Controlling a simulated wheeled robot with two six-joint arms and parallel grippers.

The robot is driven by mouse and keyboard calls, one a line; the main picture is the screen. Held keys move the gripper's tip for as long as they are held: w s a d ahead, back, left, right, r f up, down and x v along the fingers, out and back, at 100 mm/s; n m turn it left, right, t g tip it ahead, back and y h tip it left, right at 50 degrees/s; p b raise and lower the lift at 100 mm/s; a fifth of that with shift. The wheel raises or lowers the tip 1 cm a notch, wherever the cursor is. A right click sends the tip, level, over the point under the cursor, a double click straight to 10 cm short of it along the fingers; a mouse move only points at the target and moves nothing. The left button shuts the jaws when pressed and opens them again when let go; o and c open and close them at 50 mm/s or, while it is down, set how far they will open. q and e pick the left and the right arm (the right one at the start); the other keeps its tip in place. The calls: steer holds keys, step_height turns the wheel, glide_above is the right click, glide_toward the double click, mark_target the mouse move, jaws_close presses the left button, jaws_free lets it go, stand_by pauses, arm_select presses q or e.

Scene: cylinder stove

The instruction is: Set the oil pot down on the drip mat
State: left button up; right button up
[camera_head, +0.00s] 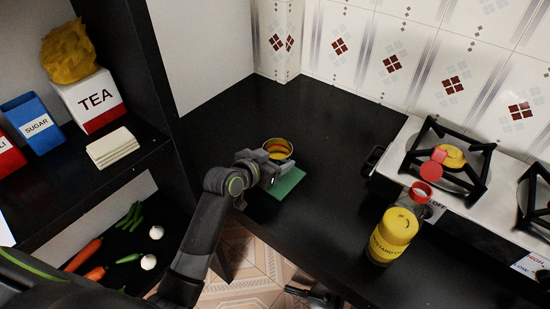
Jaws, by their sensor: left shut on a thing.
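The oil pot (278,146) is a small round metal pot with yellow-orange oil inside, upright over the black counter. My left gripper (268,166) is shut on the oil pot at its near side. The green drip mat (290,184) lies flat on the counter, just below and to the right of the gripper in the picture. The gripper and pot hide part of the mat. I cannot tell whether the pot's base touches it. A dark part at the bottom edge may be my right gripper (318,294); its jaws are not clear.
A dark shelf at left holds a tea box (90,100), a sugar box (34,126) and vegetables. The counter (340,130) behind the mat is clear.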

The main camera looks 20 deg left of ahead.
arm_select(q)
steer(key=shift+f+b, duration=0.5)
steer(key=shift+f, duration=0.4)
steer(key=o, duration=1.1)
steer(key=shift+o, duration=0.2)
steer(key=shift+s, duration=0.1)
steer(key=v, duration=1.7)
steer(key=shift+s+a, duration=0.1)
